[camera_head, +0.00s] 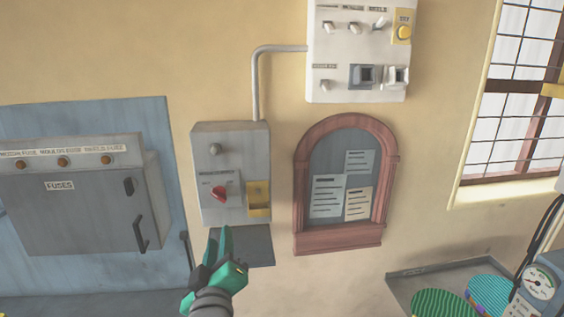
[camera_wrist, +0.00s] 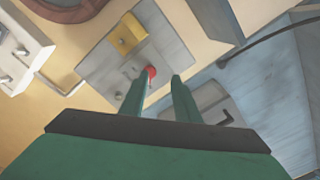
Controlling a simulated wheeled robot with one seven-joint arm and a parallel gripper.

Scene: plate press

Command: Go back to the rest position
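My gripper (camera_head: 219,238) is in front of the wall, just below the grey switch box (camera_head: 230,150). Its two green fingers show in the wrist view (camera_wrist: 158,82), apart with nothing visible held between them. The box carries a red knob (camera_head: 218,193), a grey round knob (camera_head: 215,149) and a yellow holder (camera_head: 258,198).
A grey fuse cabinet (camera_head: 75,205) with a handle is on the left. A framed notice board (camera_head: 340,243) hangs to the right, below a white switch panel (camera_head: 358,88). A gauge unit (camera_head: 541,284) and striped green discs (camera_head: 440,303) stand at lower right. Open wall lies between.

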